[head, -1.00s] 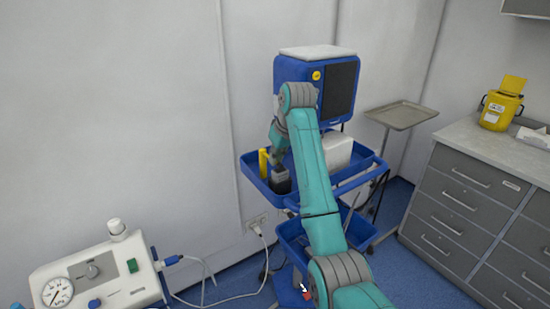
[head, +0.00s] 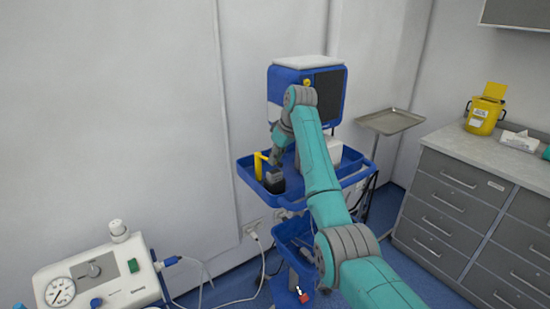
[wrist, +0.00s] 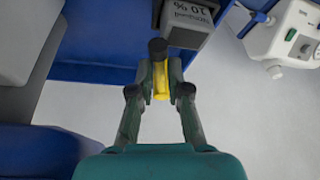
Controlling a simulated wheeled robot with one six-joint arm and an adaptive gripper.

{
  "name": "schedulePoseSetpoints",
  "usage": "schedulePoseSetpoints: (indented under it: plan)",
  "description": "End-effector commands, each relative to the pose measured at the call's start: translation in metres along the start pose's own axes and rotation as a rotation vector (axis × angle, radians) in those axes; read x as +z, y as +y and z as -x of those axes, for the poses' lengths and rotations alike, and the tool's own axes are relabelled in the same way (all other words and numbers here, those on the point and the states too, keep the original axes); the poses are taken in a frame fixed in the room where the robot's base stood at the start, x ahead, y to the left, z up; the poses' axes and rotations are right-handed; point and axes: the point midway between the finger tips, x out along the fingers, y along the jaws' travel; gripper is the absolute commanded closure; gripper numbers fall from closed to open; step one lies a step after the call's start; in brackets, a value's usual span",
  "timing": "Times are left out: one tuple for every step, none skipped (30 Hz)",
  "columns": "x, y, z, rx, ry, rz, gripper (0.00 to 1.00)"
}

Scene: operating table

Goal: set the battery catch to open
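A yellow upright piece (head: 258,165), possibly the battery catch, stands in the blue trolley tray beside a dark grey box (head: 274,180). The catch's setting is not readable.
The blue trolley (head: 245,172) carries a blue-framed monitor (head: 328,82) behind my arm. A metal tray stand (head: 391,121) and grey drawers (head: 450,205) are at the right. A white gauge device (head: 95,275) is at the lower left. The wall is close behind the trolley.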

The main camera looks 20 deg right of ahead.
Motion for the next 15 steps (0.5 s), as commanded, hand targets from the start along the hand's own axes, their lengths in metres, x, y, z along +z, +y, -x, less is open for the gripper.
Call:
schedulePoseSetpoints:
  plan:
    - [0.0,0.0,0.0,0.0,0.0,0.0,0.66]
    - [0.0,0.0,0.0,0.0,0.0,0.0,0.63]
    - [0.0,0.0,0.0,0.0,0.0,0.0,0.63]
    - [0.0,0.0,0.0,0.0,0.0,0.0,0.63]
    - [0.0,0.0,0.0,0.0,0.0,0.0,0.63]
    - [0.0,0.0,0.0,0.0,0.0,0.0,0.63]
    - [0.0,0.0,0.0,0.0,0.0,-0.001,0.63]
    - [0.0,0.0,0.0,0.0,0.0,-0.001,0.63]
    - [0.0,0.0,0.0,0.0,0.0,-0.001,0.63]
    - [0.0,0.0,0.001,0.001,0.0,-0.001,0.63]
    - [0.0,0.0,0.001,0.001,0.0,-0.001,0.63]
    - [0.0,0.0,0.004,0.001,0.001,-0.001,0.63]
    - [0.0,0.0,0.006,0.002,0.001,-0.001,0.63]
    - [-0.001,0.001,0.009,0.002,0.002,-0.001,0.63]
    - [-0.001,0.001,0.014,0.002,0.002,0.0,0.63]
